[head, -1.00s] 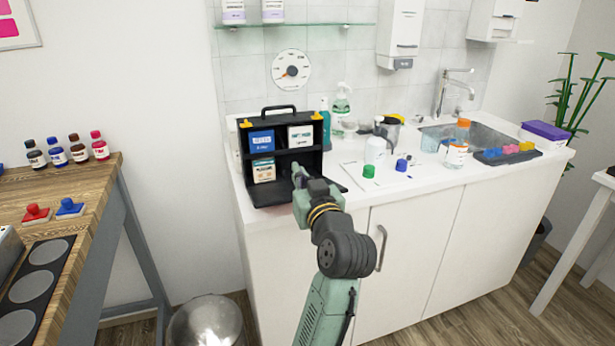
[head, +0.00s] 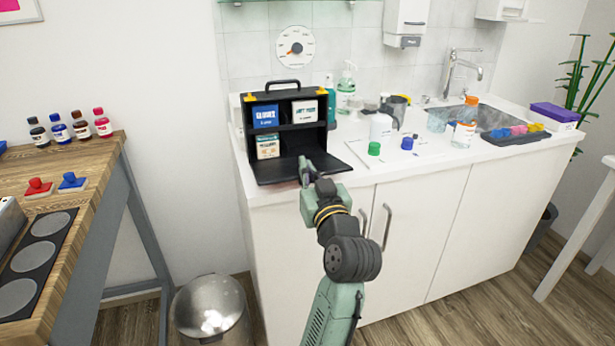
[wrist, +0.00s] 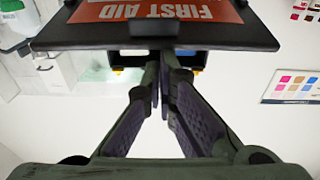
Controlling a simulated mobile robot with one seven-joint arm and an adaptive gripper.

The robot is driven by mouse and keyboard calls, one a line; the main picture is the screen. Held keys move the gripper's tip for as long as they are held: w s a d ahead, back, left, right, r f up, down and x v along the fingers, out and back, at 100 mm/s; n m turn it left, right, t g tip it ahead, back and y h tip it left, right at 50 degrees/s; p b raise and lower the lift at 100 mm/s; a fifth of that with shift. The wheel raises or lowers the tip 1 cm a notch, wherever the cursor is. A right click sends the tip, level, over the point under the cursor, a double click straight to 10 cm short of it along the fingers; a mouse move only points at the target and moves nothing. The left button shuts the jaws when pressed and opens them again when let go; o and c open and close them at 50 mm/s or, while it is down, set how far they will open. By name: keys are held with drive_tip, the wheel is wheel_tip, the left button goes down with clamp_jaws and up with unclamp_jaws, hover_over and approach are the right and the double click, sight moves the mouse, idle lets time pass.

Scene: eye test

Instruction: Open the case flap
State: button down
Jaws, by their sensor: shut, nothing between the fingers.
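The black case (head: 289,127) stands upright on the white counter, its front open and boxes showing inside. Its flap (head: 275,174) is folded down in front and lies about flat. In the wrist view the flap (wrist: 65,36) shows its outer face with an orange FIRST AID label, upside down, and a latch at its edge. My gripper (head: 304,162) is at the flap's front edge, shut and empty. In the wrist view the closed fingers (wrist: 163,60) are close to that edge; whether they touch it I cannot tell.
Blue (head: 264,117) and white (head: 304,111) boxes sit on the case's upper shelf, another box (head: 268,147) below. A wooden table (head: 95,165) is at left, a metal bin (head: 209,308) on the floor.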

drive_tip(key=f+b, duration=0.1)
drive_tip(key=b, duration=0.1)
drive_tip(key=f+t+b, duration=0.1)
drive_tip(key=b, duration=0.2)
drive_tip(key=s+f+t+b, duration=0.1)
drive_tip(key=b, duration=0.1)
drive_tip(key=shift+s+d+f+y+b, duration=0.1)
drive_tip(key=shift+d+f+y+b, duration=0.05)
drive_tip(key=shift+f+y+b, duration=0.2)
